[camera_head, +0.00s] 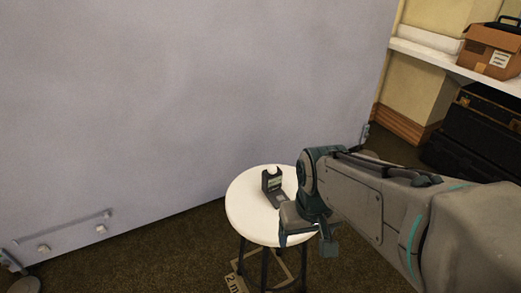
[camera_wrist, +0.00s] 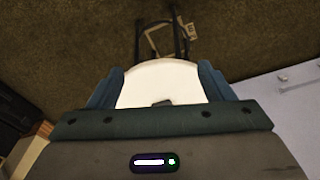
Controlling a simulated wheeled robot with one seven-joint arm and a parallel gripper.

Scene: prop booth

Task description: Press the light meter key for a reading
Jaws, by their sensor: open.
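The light meter (camera_head: 271,182) is a small dark device with a white dome on top and a pale display face. It stands on a round white stool (camera_head: 240,207) in the head view. My gripper (camera_head: 305,240) is at the stool's right front edge, beside the meter, with part of it in front of the meter's lower end. In the wrist view my gripper's fingers (camera_wrist: 160,78) are spread apart, with the white stool top (camera_wrist: 160,78) between them. A small dark piece (camera_wrist: 162,103), perhaps the meter, shows at the palm's edge; the rest is hidden. I cannot make out the key.
A large grey panel (camera_head: 180,100) stands behind the stool. A shelf at the right holds a cardboard box (camera_head: 490,50), with dark cases (camera_head: 475,135) below. A tag or frame (camera_head: 235,282) lies by the stool's legs.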

